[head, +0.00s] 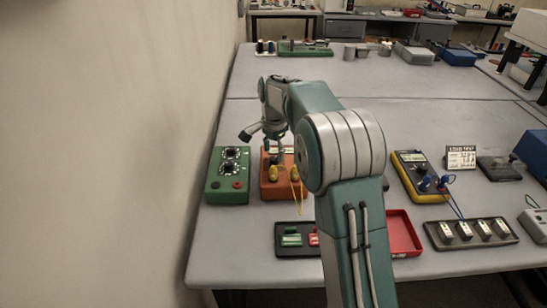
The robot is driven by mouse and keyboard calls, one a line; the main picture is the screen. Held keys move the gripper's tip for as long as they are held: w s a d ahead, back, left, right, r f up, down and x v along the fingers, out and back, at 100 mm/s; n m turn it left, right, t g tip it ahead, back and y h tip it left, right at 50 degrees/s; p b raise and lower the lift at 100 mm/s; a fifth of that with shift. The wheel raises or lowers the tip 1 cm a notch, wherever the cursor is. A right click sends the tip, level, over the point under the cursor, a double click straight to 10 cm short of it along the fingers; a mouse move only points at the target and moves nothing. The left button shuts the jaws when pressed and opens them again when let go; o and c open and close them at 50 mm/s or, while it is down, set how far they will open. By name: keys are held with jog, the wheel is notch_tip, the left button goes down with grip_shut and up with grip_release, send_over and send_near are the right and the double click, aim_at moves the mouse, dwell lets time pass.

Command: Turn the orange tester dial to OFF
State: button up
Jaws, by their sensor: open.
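The orange tester (269,192) is a box lying on the grey table, left of the middle. Two yellow plugs (273,174) sit on it, and a yellow lead runs down its front. My gripper (265,148) is open over the back part of the tester, pointing down. The gripper and my arm cover much of the tester's top, so I cannot make out the dial or where it points. I cannot tell whether the fingers touch it.
A green box (228,196) with two round black dials stands just left of the tester. A black tray (296,251) with small green and red parts lies in front. A yellow meter (411,171) and a red tray (403,234) are to the right. A wall is at the left.

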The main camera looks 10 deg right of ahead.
jog(key=shift+f, duration=1.25)
grip_shut()
